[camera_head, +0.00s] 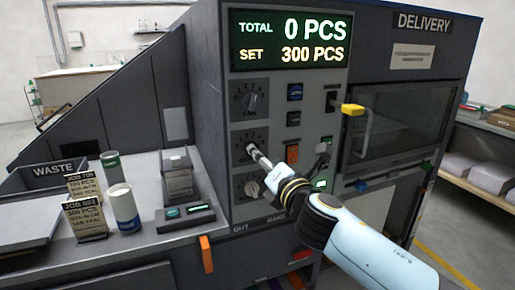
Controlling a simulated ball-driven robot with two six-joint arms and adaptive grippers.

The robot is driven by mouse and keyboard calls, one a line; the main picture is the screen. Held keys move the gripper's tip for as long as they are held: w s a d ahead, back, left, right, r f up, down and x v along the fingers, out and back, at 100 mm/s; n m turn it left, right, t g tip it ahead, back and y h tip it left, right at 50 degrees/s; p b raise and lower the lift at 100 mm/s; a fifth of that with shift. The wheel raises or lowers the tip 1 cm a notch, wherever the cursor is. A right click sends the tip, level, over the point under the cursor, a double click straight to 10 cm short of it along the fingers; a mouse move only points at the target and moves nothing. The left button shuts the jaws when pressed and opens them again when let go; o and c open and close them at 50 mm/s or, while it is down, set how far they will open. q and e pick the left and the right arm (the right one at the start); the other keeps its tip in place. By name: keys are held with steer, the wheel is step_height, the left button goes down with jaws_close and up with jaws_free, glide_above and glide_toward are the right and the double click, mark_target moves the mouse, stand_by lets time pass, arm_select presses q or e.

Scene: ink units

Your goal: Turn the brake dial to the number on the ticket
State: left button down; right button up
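Three dials stand in a column on the machine's grey panel. The top dial (249,99) is labelled FAN. The middle dial (242,140) is partly covered by my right gripper (253,152), so its knob and label are hidden. The bottom dial (252,187) has a light knob; its label is too small to read. My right gripper's tip is at the middle dial; its fingers are too small to tell apart. The front ticket (86,218) reads JOB 602, 300 PCS, with small lines below. A second ticket (83,185) behind reads JOB 70B. My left gripper is out of view.
The display (290,41) reads TOTAL 0 PCS, SET 300 PCS. A yellow handle (354,110) juts out right of the panel. On the left shelf stand two cans (124,207), a WASTE bin (52,172) and a small device (185,213). An orange lever (206,254) hangs from the front edge.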

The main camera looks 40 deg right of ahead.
steer(key=shift+x, duration=2.35)
steer(key=shift+c, duration=0.4)
steer(key=c, duration=1.1)
steer(key=shift+f+m, duration=0.1)
steer(key=shift+m, duration=0.3)
steer(key=m+b, duration=0.3)
steer(key=m, duration=0.2)
steer(key=m+b, duration=0.3)
steer(key=m, duration=0.3)
steer(key=shift+f, duration=0.25)
